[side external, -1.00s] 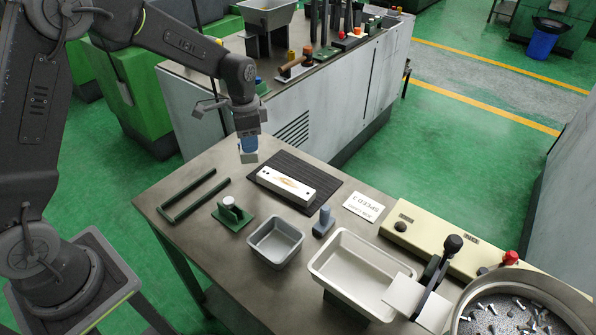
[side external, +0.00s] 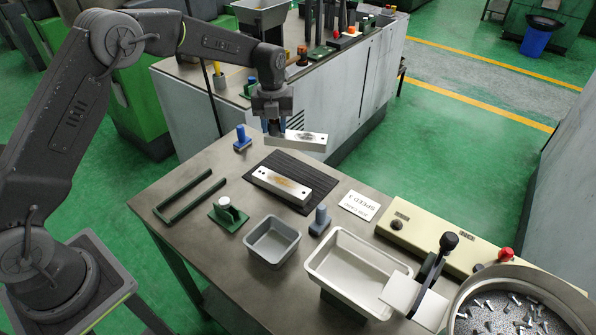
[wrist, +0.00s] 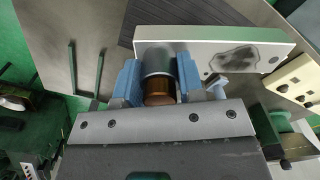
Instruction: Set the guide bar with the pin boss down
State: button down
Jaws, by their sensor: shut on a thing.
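My gripper (side external: 274,127) is shut, its blue fingers on both sides of a round grey-and-brown boss (wrist: 158,75). The boss joins a pale guide bar (side external: 300,141), which I hold in the air above the far edge of the table. In the wrist view the bar (wrist: 215,50) runs across the top and shows a dark patch and a hole near its right end. A second pale bar (side external: 281,186), with a brownish patch and end holes, lies on the black ribbed mat (side external: 313,187), below and apart from the held bar.
A blue post (side external: 242,137) stands on the table left of my gripper. A green U-shaped rail (side external: 172,213), a green block (side external: 228,214), a grey bin (side external: 272,240), a blue-grey post (side external: 320,220) and a pale tray (side external: 358,272) stand nearer. A label card (side external: 360,205) lies right of the mat.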

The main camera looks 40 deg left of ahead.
jog(key=m, duration=0.1)
jog(key=w+m, duration=0.1)
jog(key=m, duration=0.3)
jog(key=shift+w+d+f, duration=0.15)
jog(key=shift+w+d, duration=0.1)
jog(key=shift+w, duration=0.15)
jog(key=shift+f, duration=3.9)
jog(key=shift+f, duration=0.2)
jog(key=c, duration=0.7)
grip_release()
jog(key=shift+c, duration=0.2)
